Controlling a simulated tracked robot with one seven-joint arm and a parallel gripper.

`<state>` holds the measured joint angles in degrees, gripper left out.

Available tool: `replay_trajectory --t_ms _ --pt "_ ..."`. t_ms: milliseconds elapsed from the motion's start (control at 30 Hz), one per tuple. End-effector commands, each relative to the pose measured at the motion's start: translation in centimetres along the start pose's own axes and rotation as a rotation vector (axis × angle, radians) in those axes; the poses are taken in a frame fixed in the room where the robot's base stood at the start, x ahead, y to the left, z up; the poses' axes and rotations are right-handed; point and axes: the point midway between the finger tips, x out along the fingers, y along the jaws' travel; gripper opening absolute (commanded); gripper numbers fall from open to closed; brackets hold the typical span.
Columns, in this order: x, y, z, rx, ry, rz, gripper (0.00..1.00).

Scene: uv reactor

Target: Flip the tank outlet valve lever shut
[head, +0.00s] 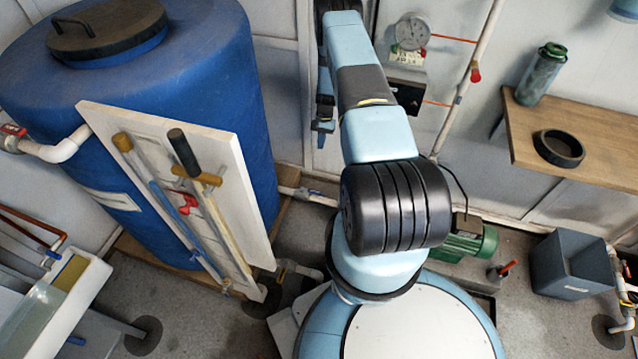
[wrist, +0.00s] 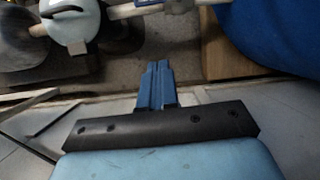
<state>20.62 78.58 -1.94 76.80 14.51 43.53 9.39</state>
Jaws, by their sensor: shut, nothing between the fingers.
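The blue tank (head: 225,75) stands at the left in the head view, and its side also shows at the top right of the wrist view (wrist: 270,35). A pale pipe (head: 320,198) runs from the tank's foot. A small fitting with a bluish part (head: 303,191) on it looks like the outlet valve; its lever position is too small to tell. In the wrist view a pipe with a fitting (wrist: 180,5) is cut off by the top edge. My gripper (head: 325,126) is shut and empty, above and apart from the pipe; its blue fingers (wrist: 160,68) are together in the wrist view.
A white board with long-handled tools (head: 235,165) leans against the tank. A green pump (head: 470,240) stands on the floor right of my arm. A wooden shelf (head: 600,130), a grey bin (head: 570,265) and a wall gauge (head: 412,33) are at the right.

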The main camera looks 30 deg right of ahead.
Motion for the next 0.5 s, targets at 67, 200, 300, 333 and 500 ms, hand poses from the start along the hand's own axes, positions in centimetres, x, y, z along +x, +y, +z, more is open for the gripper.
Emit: replay_trajectory --t_ms 67,200,300,333,500 --pt "2.1 0.7 -0.2 0.013 -0.013 0.001 0.0" --pt "4.7 1.5 -0.4 0.03 -0.029 0.002 0.0" --pt "5.8 1.9 -0.4 0.038 -0.034 0.003 0.0" --pt "6.0 1.9 -0.4 0.039 -0.036 0.003 0.0" --pt "6.5 2.1 -0.4 0.042 -0.039 0.003 0.0"
